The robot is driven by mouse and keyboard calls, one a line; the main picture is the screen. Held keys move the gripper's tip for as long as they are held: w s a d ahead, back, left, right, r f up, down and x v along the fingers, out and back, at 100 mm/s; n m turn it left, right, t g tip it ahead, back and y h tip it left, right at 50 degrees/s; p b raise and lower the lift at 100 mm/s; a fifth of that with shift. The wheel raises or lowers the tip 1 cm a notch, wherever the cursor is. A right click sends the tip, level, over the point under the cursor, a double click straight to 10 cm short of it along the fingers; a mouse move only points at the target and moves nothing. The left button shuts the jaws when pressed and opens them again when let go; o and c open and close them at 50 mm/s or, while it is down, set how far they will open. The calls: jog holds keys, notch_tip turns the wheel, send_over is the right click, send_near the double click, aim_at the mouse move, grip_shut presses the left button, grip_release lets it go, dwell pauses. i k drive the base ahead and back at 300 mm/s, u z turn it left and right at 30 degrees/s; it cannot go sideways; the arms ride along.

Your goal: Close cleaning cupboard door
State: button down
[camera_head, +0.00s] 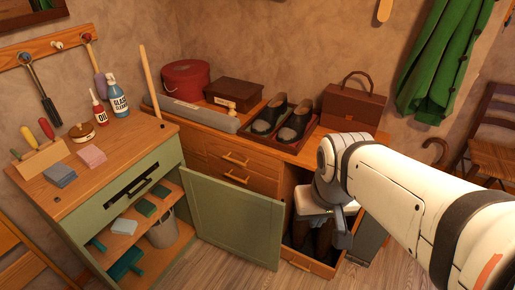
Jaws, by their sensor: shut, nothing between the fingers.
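The green cleaning cupboard (84,217) stands at the left, with a wooden top. Its green door (232,222) is wide open, swung out to the right in front of the wooden drawer cabinet. Inside are a shelf with cloths and brushes (145,206) and a grey bucket (161,232). My gripper (342,240) points down to the right of the door's free edge, apart from it in the picture. It is shut and empty; my wrist hides part of it.
The wooden cabinet (200,138) behind carries shoes in a tray, boxes and a bag (352,101). An open low compartment (309,263) with dark boots lies below my gripper. Bottles and cloths stand on the cupboard top. Floor in front of the door is clear.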

aim_at(248, 224)
jog(key=u, duration=0.2)
jog(key=i, duration=0.85)
jog(key=z, duration=0.1)
